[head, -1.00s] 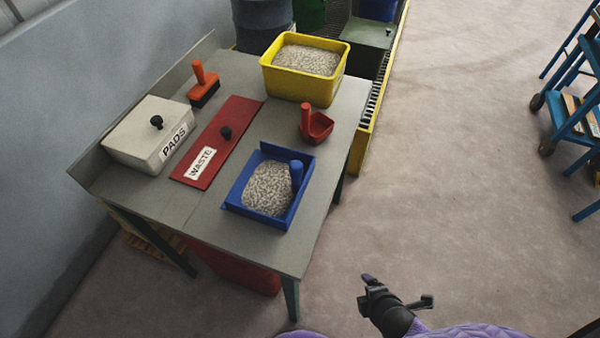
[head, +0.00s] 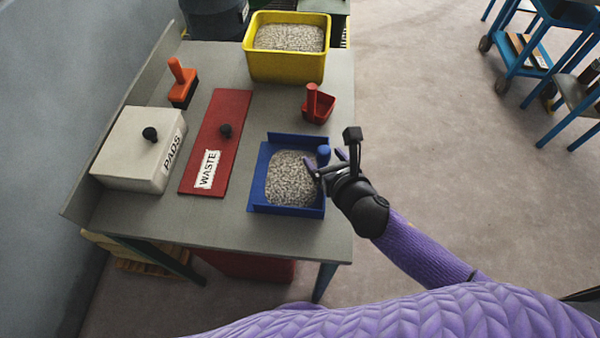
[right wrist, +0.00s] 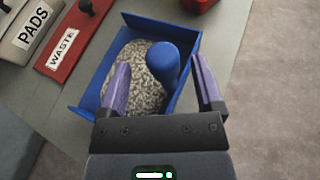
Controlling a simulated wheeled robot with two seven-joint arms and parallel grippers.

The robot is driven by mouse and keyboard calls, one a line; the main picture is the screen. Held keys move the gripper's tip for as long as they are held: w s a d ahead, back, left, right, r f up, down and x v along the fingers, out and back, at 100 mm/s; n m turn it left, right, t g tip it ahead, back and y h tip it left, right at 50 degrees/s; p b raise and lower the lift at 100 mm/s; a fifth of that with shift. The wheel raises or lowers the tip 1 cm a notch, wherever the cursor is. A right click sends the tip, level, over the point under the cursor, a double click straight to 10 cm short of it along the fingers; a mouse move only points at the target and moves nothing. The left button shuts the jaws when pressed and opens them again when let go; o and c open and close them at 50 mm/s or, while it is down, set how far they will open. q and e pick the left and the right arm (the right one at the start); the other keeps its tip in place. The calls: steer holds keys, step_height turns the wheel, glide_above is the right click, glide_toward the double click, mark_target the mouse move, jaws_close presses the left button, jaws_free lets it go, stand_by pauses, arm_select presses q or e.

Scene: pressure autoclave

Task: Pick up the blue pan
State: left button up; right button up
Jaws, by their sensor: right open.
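The blue pan (head: 254,203) sits on the grey table near its right front edge, filled with pale grey granules (head: 291,180). Its upright blue handle (head: 323,154) stands at the pan's right side. My right gripper (head: 332,162) is open beside and above the pan's right edge. In the right wrist view, the gripper's two purple fingers (right wrist: 163,88) are apart, with the blue handle (right wrist: 163,62) between and beyond them. Whether a finger touches the handle cannot be told. The blue pan (right wrist: 96,82) also shows there behind the fingers. My left gripper is not in view.
A red scoop (head: 317,107) and a yellow granule tub (head: 286,73) stand behind the pan. A red WASTE lid (head: 222,150), a white PADS box (head: 130,155) and an orange-handled brush (head: 181,83) lie to the left. Open floor (head: 420,130) is to the right.

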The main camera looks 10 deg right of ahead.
steer(key=x, duration=0.2)
steer(key=b+x, duration=0.1)
steer(key=shift+w+d+f, duration=0.15)
steer(key=shift+w, duration=0.25)
jaws_close()
